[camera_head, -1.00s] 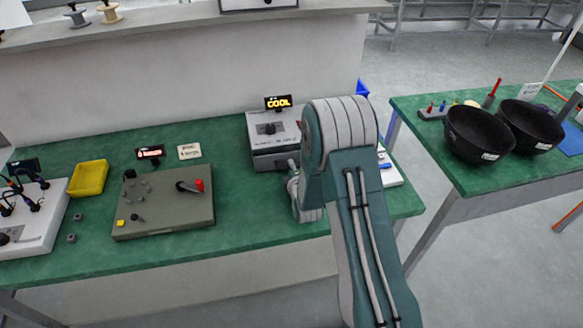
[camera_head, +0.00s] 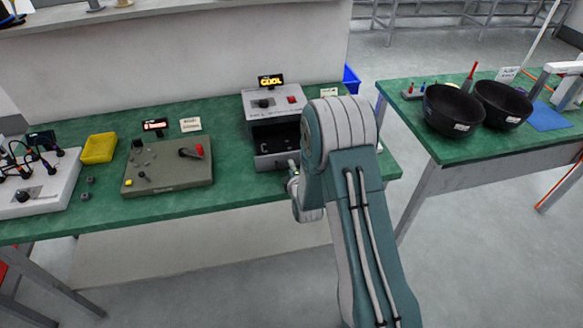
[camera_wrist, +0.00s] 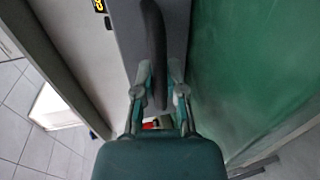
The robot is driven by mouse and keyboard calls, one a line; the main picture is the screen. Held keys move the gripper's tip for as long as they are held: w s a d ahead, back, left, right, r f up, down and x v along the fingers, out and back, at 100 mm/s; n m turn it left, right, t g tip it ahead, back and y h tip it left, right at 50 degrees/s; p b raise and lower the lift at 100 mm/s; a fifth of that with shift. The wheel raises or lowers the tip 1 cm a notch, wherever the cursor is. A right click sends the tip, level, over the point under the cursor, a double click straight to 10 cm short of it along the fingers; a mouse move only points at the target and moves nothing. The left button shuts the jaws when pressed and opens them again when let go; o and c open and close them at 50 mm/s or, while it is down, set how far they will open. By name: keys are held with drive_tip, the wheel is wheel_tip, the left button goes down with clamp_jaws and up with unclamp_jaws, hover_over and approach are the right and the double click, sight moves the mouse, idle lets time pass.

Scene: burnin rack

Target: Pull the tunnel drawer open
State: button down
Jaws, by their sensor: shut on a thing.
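The tunnel (camera_head: 258,103) is a grey box with a lit "COOL" sign (camera_head: 270,79) on top, at the back of the green bench in the head view. Its drawer (camera_head: 266,163) stands pulled out towards me, with a dark interior showing behind its front. In the wrist view, a dark curved handle (camera_wrist: 154,35) runs between the fingers of my gripper (camera_wrist: 160,75), which is shut on it. In the head view, my arm hides most of the gripper and the right part of the drawer.
A grey-green panel (camera_head: 168,178) with a red-ended lever and a yellow tray (camera_head: 99,148) lie to the left on the bench (camera_head: 230,190). A second table with black bowls (camera_head: 452,110) stands to the right. Bare floor separates the two tables.

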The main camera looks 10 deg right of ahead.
drive_tip(key=shift+f, duration=0.25)
drive_tip(key=c, duration=0.7)
unclamp_jaws()
drive_tip(key=shift+r, duration=0.1)
drive_tip(key=v, duration=1.1)
drive_tip(key=shift+s, duration=0.4)
drive_tip(key=shift+r, duration=0.1)
